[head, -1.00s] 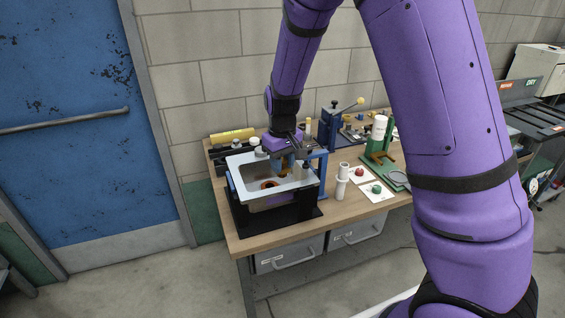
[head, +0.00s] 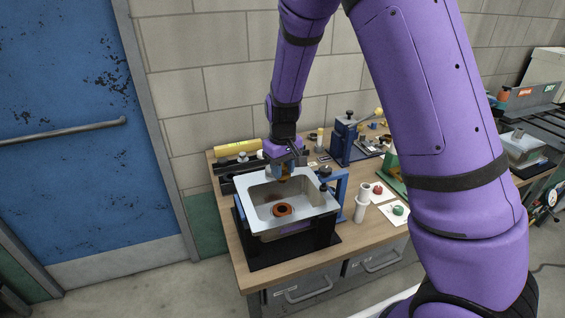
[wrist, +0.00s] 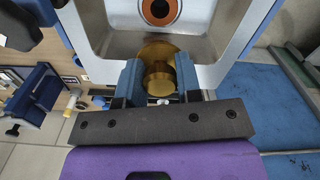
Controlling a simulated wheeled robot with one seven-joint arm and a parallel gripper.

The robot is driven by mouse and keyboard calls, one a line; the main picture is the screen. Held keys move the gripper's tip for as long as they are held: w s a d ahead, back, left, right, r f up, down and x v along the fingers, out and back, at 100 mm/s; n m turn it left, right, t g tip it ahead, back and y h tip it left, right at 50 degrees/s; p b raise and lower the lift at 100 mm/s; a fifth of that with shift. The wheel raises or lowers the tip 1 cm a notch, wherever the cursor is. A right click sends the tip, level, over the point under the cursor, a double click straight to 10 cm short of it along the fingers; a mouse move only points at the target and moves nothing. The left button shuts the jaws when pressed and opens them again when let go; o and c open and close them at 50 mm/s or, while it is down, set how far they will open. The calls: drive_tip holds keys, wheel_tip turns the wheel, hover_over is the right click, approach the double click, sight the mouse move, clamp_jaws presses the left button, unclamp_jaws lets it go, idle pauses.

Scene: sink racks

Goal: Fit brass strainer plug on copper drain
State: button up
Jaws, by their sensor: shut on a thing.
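The copper drain (head: 282,210) is an orange-brown ring with a dark hole in the floor of the steel sink (head: 327,207). It also shows at the top of the wrist view (wrist: 160,8). My gripper (head: 284,172) is over the back part of the sink. In the wrist view its blue fingers (wrist: 158,82) are shut on the brass strainer plug (wrist: 157,52), a round gold disc with a knob between the fingertips. The plug is apart from the drain and held above the basin. Its underside is hidden.
The sink sits in a black stand (head: 290,250) on a wooden bench. A blue bracket (head: 341,190) stands at its right, with white cylinders (head: 361,203) beyond. A yellow roll (head: 237,147) lies behind at the left.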

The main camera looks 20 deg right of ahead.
drive_tip(key=shift+f, duration=4.65)
drive_tip(key=shift+f, duration=1.7)
drive_tip(key=o, duration=1)
wheel_tip(320, 180, up, 11)
drive_tip(key=shift+f, duration=0.1)
